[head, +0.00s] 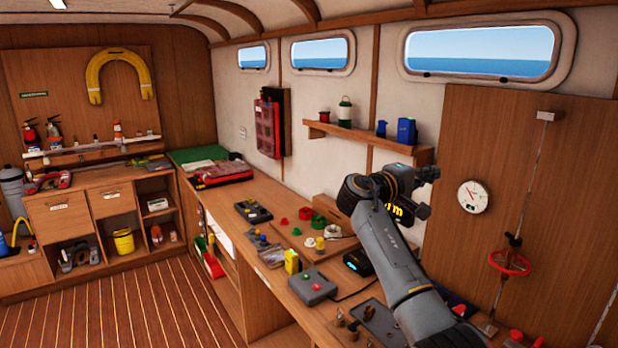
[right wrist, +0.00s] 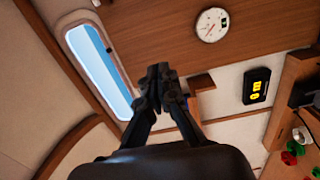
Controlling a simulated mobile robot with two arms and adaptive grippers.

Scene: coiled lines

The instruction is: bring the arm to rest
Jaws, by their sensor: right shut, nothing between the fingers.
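My right arm reaches up from the lower right in the head view, over the workbench (head: 318,262). My right gripper (head: 430,174) is raised in front of the wall below the shelf and left of the round clock (head: 473,197). In the right wrist view the fingertips of the gripper (right wrist: 159,73) meet, with nothing between them. Part of the yellow-lit display (head: 398,213) is hidden behind my wrist in the head view. My left gripper is not in view.
Coils in red and green (head: 319,222), a grey box with buttons (head: 312,286) and small parts lie on the bench below my arm. A wall shelf (head: 345,135) holds a lantern and blue containers close to the gripper. A red valve wheel (head: 509,262) is at right. The floor (head: 110,300) is clear.

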